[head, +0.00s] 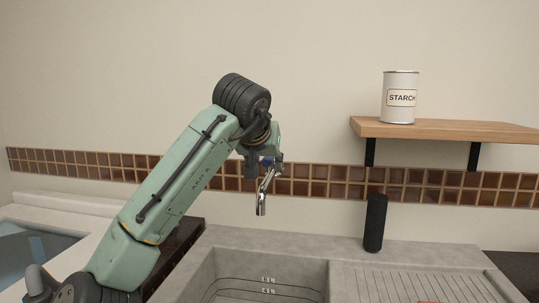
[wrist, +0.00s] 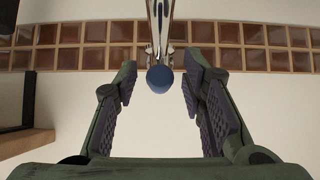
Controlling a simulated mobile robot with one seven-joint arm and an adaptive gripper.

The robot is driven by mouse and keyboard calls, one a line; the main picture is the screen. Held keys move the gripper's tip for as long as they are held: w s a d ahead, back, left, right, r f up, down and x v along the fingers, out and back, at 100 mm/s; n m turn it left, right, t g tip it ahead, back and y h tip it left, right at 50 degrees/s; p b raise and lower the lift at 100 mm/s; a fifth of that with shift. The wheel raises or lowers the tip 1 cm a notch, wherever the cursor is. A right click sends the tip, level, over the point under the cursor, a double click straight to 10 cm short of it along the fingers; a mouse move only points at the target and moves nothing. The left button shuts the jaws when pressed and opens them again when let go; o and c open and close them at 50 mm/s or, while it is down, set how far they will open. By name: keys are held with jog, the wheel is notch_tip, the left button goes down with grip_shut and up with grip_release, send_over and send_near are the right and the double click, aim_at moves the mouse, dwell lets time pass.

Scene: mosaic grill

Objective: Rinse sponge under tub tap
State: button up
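The metal tap (head: 262,203) hangs over the grey stone tub (head: 215,262), and no water shows from its spout. In the wrist view the tap (wrist: 160,30) comes down from the top and has a round blue end (wrist: 159,78). My gripper (wrist: 159,88) is open and empty. Its two fingers stand on either side of the blue end, with a gap on each side. In the head view my gripper (head: 264,153) is at the top of the tap, partly hidden by my arm. No sponge is clearly visible; only a reddish edge (head: 436,301) shows at the bottom.
A ribbed drainboard (head: 400,283) lies right of the tub, with a black cylinder (head: 375,222) behind it. A wooden shelf (head: 450,130) holds a starch can (head: 400,110). Another basin (head: 35,245) is at the left. The tiled wall (head: 330,181) is close behind the tap.

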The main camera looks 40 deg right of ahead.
jog(key=c, duration=0.7)
jog(key=shift+c, duration=0.2)
jog(key=shift+r, duration=0.1)
jog(key=shift+r+p, duration=0.75)
jog(key=shift+p, duration=0.05)
jog(key=o, duration=1)
jog(key=shift+c, duration=0.2)
jog(key=shift+f, duration=0.1)
notch_tip(320, 180, up, 7)
jog(key=p, duration=0.6)
jog(key=shift+p, duration=0.3)
